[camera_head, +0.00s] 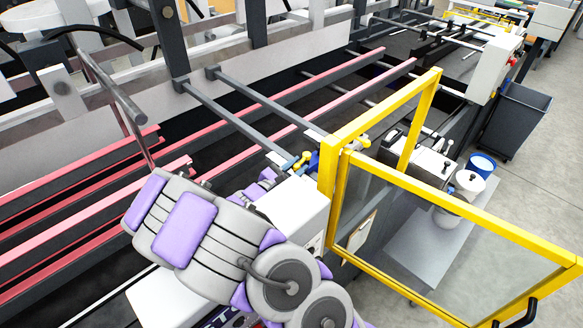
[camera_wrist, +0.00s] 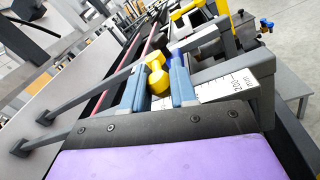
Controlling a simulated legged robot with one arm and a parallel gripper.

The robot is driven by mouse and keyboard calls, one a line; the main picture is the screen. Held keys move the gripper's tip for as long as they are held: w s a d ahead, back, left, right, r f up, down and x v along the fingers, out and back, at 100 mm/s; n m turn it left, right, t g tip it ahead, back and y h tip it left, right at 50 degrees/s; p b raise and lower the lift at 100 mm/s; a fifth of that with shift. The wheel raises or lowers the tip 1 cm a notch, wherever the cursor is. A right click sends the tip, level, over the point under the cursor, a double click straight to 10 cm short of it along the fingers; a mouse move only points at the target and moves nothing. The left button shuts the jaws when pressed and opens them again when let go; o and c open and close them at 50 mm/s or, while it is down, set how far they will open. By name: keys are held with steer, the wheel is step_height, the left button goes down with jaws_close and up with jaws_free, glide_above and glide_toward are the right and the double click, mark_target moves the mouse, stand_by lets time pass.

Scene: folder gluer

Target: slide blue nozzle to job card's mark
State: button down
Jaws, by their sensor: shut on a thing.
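My gripper (camera_wrist: 159,84) has its two grey-blue fingers around a yellow knobbed piece (camera_wrist: 156,72) and is shut on it. The blue nozzle (camera_wrist: 178,63) stands close beside the yellow piece, just past the right fingertip. I cannot tell whether the two are joined. In the head view the yellow piece (camera_head: 303,162) and some blue show small beyond my arm, near the yellow guard frame; the fingers are mostly hidden there. A white scale (camera_wrist: 228,86), printed 200 mm, lies right of the fingers. I cannot make out the job card's mark.
The yellow guard frame (camera_head: 328,165) with a clear panel stands close right of my gripper. Grey bars (camera_head: 235,115) and pink-topped rails (camera_head: 260,105) run along the machine to the left.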

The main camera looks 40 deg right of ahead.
steer(key=c, duration=0.9)
jaws_free()
steer(key=shift+s+a+p, duration=0.2)
steer(key=shift+a, duration=1.05)
steer(key=shift+s+a+p, duration=0.15)
steer(key=shift+s+a, duration=0.1)
steer(key=shift+a, duration=1)
steer(key=shift+s+a+p, duration=0.2)
steer(key=shift+a, duration=1.05)
